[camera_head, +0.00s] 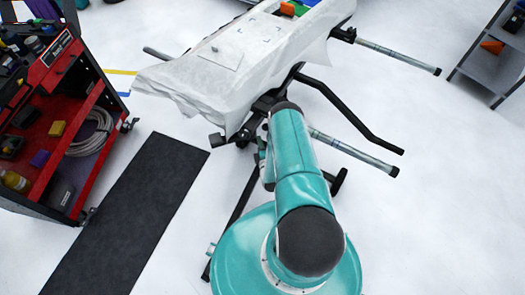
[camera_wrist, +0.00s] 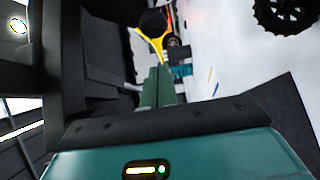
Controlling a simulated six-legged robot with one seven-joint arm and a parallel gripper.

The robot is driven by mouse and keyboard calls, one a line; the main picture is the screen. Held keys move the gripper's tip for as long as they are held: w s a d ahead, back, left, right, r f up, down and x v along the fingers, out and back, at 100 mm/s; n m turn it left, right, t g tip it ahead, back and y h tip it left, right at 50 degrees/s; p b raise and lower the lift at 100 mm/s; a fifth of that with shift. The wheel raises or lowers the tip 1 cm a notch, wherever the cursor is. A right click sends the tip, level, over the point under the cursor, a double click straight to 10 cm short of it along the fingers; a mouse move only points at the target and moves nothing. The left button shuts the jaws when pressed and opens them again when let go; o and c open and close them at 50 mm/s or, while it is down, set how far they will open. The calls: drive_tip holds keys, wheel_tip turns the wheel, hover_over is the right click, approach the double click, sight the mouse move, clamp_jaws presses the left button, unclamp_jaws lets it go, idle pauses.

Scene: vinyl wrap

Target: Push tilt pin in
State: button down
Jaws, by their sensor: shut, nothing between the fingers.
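The stand with a white-draped top (camera_head: 190,85) is ahead of my arm in the head view. Its dark frame and legs (camera_head: 335,105) show below the top. A small black part (camera_head: 216,140) sticks out under the near edge; I cannot tell whether it is the tilt pin. My gripper (camera_wrist: 158,70) shows in the wrist view as two dark green fingers, closed together and empty. Just beyond them are a yellow forked part (camera_wrist: 152,42) and a dark round end (camera_wrist: 152,22); I cannot tell whether they touch. In the head view my arm hides the gripper.
A red tool cart (camera_head: 70,60) with shelves stands at the left. A black mat (camera_head: 130,210) lies on the white floor beside it. Grey-tipped bars (camera_head: 400,58) jut right from the stand. A grey shelf (camera_head: 495,60) is at the upper right. The right floor is clear.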

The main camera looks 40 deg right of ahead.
sight(262, 128)
drive_tip(key=shift+w+d, duration=0.35)
drive_tip(key=shift+d, duration=0.3)
drive_tip(key=shift+w+d, duration=0.3)
drive_tip(key=shift+d, duration=0.3)
drive_tip(key=shift+w+d, duration=0.35)
drive_tip(key=shift+d, duration=0.3)
